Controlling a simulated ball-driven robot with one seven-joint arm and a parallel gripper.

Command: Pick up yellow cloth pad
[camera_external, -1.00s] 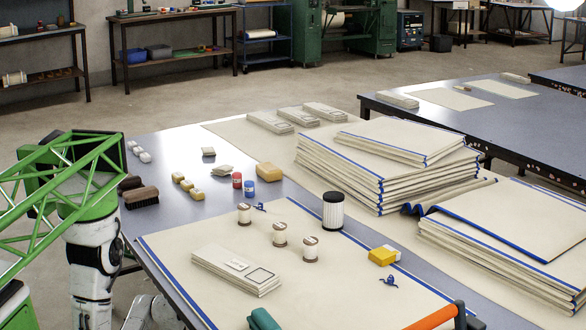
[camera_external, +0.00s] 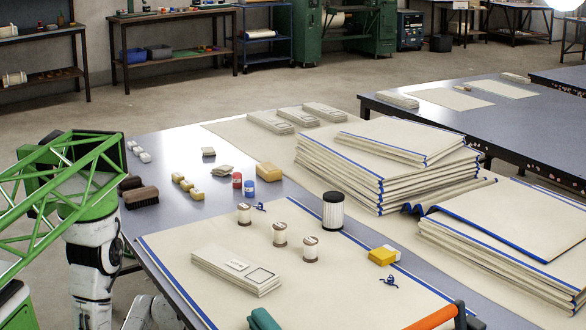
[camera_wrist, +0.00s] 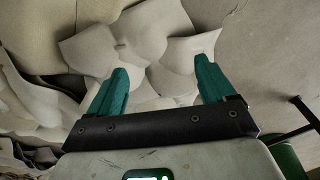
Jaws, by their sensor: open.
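A dull yellow pad-like block (camera_external: 270,175) lies on the grey table near its middle, behind the red and blue jars. A brighter yellow piece with a white part (camera_external: 382,256) lies on the cream cloth at the right. I cannot tell for sure which one is the cloth pad. My gripper (camera_wrist: 160,66) is open, its two teal fingers wide apart with nothing between them. In the wrist view it faces rumpled pale cloth pieces (camera_wrist: 185,55), with no yellow thing in sight. My gripper cannot be made out in the external view, where part of my arm shows at the lower left.
Three thread spools (camera_external: 280,234) and a dark-capped white cylinder (camera_external: 333,211) stand mid-table. A folded cream stack (camera_external: 235,268) lies in front. Tall blue-edged cloth piles (camera_external: 385,170) fill the right. Brown brushes (camera_external: 141,197) lie at the left edge.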

